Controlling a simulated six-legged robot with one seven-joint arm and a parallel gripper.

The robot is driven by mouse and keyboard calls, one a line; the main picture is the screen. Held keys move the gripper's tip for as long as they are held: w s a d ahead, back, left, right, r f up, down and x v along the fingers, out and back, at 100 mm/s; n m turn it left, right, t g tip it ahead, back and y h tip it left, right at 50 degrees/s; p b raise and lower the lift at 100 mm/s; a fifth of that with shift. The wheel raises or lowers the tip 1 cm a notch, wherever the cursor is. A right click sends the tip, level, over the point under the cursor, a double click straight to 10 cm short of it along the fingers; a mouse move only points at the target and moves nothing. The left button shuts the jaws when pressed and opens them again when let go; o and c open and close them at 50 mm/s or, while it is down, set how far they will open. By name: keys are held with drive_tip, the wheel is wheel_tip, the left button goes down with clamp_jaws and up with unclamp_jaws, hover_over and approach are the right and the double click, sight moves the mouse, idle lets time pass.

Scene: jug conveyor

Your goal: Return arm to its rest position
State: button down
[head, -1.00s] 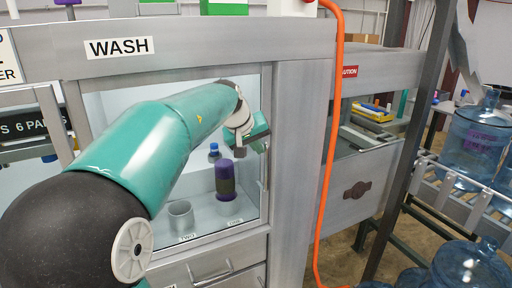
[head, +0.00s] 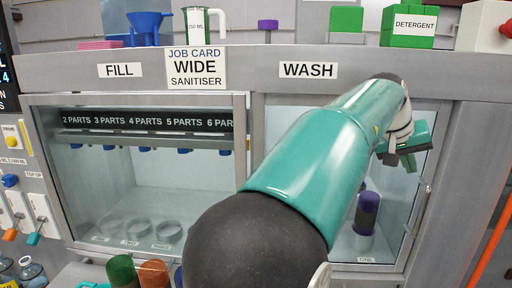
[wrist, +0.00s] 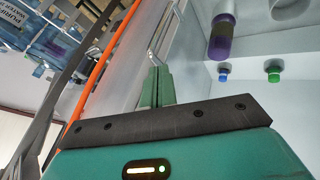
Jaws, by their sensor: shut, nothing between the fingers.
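My arm stretches across the head view toward the wash cabinet, under the WASH label (head: 308,70). My gripper (head: 408,160) is at the right side of that cabinet's opening, close to the door handle (head: 424,190) in the picture. In the wrist view the green fingers of my gripper (wrist: 157,85) are together with nothing between them. My arm hides part of the cabinet.
The fill cabinet (head: 150,185) with several nozzles is at the left. A green detergent box (head: 408,27) and a white-handled green jug (head: 197,27) stand on the top ledge. An orange hose (head: 490,245) hangs at the right. Blue and green caps (wrist: 273,70) show inside the cabinet.

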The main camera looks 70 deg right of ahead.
drive_tip(key=w+a+f+n+t, duration=0.2)
drive_tip(key=w, duration=0.8)
drive_tip(key=w+a+f+n+t+h, duration=0.1)
drive_tip(key=w+a+f+n+t, duration=0.1)
drive_tip(key=w, duration=0.9)
drive_tip(key=w+a+f+n+t, duration=0.2)
drive_tip(key=w, duration=0.8)
drive_tip(key=w+a+f+n+t, duration=0.2)
drive_tip(key=w+a+n, duration=0.1)
drive_tip(key=w+a, duration=0.5)
drive_tip(key=w+a+f+n+t+y, duration=0.1)
drive_tip(key=w+a+f+n+y, duration=0.1)
drive_tip(key=w+a, duration=0.55)
drive_tip(key=w+a+f+n+t+y, duration=0.1)
drive_tip(key=w+a+f+n+t, duration=0.2)
drive_tip(key=a, duration=0.8)
drive_tip(key=a+f+n+y, duration=0.1)
drive_tip(key=a+f+n, duration=0.1)
drive_tip(key=a, duration=0.7)
drive_tip(key=s+a+f+n+y, duration=0.1)
drive_tip(key=a+f, duration=0.3)
drive_tip(key=a, duration=0.6)
drive_tip(key=shift+s+f+n+g+y, duration=0.15)
drive_tip(key=shift+n+g+y, duration=0.25)
drive_tip(key=shift+n, duration=0.5)
drive_tip(key=shift+a, duration=0.1)
